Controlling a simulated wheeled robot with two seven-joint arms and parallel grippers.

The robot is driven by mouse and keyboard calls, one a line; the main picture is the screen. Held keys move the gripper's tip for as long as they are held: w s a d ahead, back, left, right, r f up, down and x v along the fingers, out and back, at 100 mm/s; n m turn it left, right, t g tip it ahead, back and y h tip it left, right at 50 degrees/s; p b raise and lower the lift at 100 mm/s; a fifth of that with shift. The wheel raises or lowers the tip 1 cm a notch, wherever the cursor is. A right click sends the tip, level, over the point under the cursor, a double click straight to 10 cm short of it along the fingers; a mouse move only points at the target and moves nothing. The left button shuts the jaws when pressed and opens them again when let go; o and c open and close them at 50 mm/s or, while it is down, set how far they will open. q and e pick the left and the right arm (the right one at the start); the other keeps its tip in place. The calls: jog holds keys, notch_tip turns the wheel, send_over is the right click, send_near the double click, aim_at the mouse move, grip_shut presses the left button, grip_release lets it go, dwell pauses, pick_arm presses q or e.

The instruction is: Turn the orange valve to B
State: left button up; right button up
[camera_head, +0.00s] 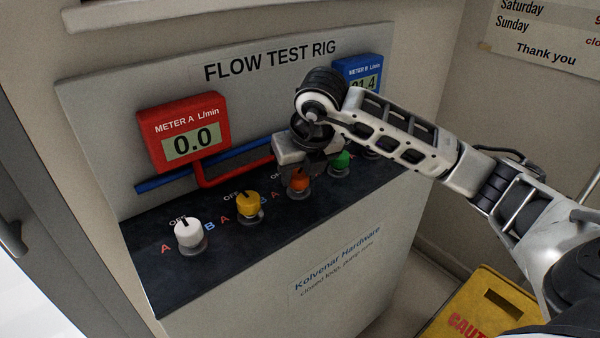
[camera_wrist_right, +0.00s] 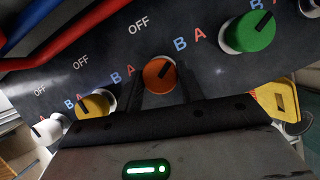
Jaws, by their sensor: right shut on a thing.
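The orange valve (camera_head: 299,181) is a round knob on the dark sloped panel, third from the left. Its OFF, A and B marks lie around it. In the wrist view the orange knob (camera_wrist_right: 155,76) sits between my fingers, and its dark pointer line slants up and right, towards the blue B (camera_wrist_right: 180,44). My right gripper (camera_head: 300,172) comes down from above and is shut on the orange knob, hiding part of it in the head view. My left gripper is in neither view.
A white knob (camera_head: 188,233) and yellow knob (camera_head: 248,205) stand left of the orange one, a green knob (camera_head: 340,161) close at its right. Red meter A (camera_head: 183,130) reads 0.0. Blue meter B (camera_head: 357,69) is partly hidden, its digits ending in 1.4. A yellow caution sign (camera_head: 480,305) stands lower right.

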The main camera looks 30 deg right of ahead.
dwell(0.5)
jog(key=o, duration=1)
jog(key=shift+r, duration=0.15)
pick_arm(q)
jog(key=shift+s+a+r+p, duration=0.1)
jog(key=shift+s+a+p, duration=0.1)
jog(key=shift+p, duration=0.45)
pick_arm(e)
jog(key=v, duration=1.5)
jog(key=shift+a+r, duration=0.1)
jog(key=shift+r, duration=0.25)
jog(key=shift+s, duration=0.1)
